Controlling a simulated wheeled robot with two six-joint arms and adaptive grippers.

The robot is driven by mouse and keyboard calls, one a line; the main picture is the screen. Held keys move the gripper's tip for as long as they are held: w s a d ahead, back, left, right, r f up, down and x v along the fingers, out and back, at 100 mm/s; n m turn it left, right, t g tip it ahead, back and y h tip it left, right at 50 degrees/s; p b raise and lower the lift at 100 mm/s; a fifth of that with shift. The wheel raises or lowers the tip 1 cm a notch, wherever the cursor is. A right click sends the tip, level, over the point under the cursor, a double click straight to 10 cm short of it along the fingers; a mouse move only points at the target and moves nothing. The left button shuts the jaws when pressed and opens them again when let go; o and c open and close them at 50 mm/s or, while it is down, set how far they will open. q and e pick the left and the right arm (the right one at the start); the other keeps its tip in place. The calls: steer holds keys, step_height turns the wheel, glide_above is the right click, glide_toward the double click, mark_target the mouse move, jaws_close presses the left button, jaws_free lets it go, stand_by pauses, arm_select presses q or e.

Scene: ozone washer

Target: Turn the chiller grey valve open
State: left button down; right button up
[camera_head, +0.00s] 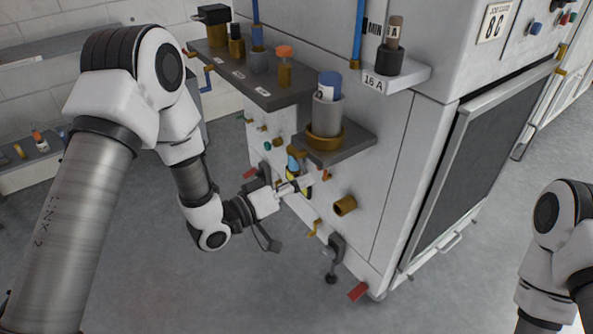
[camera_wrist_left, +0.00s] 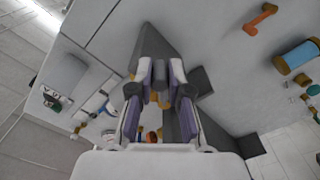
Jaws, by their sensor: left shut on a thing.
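My left gripper (camera_head: 301,185) reaches the panel of the white machine (camera_head: 385,190), below the small grey shelf with the grey cup. In the left wrist view the fingers (camera_wrist_left: 158,88) are closed around a narrow grey piece (camera_wrist_left: 160,74), which looks like the grey valve's handle. Brass-coloured parts show right by it. The fingers hide much of the valve, so how far it is turned cannot be told. My right arm shows at the right edge of the head view; its gripper is out of the picture.
A small grey shelf (camera_head: 352,146) juts out just above the left gripper. A brass pipe end (camera_head: 345,206), a dark clamp-like fitting (camera_head: 334,252) and a red handle (camera_head: 358,291) stick out nearby. A longer shelf (camera_head: 265,92) holds bottles. The floor in front is clear.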

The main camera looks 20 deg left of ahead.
arm_select(q)
steer(key=n+p, duration=0.1)
steer(key=r+n+p, duration=0.1)
steer(key=n+p, duration=0.1)
steer(key=r+n+p, duration=0.1)
steer(key=shift+s+d+r+n+p, duration=0.25)
steer(key=shift+s+d+n+p, duration=0.05)
steer(key=shift+d+p, duration=0.05)
steer(key=shift+r+n+p, duration=0.25)
steer(key=shift+n+p, duration=0.4)
steer(key=shift+n, duration=0.05)
steer(key=shift+r+n+p, duration=0.25)
steer(key=shift+n+p, duration=0.35)
steer(key=shift+n, duration=0.1)
steer(key=c, duration=1.1)
jaws_free()
steer(key=v, duration=1.2)
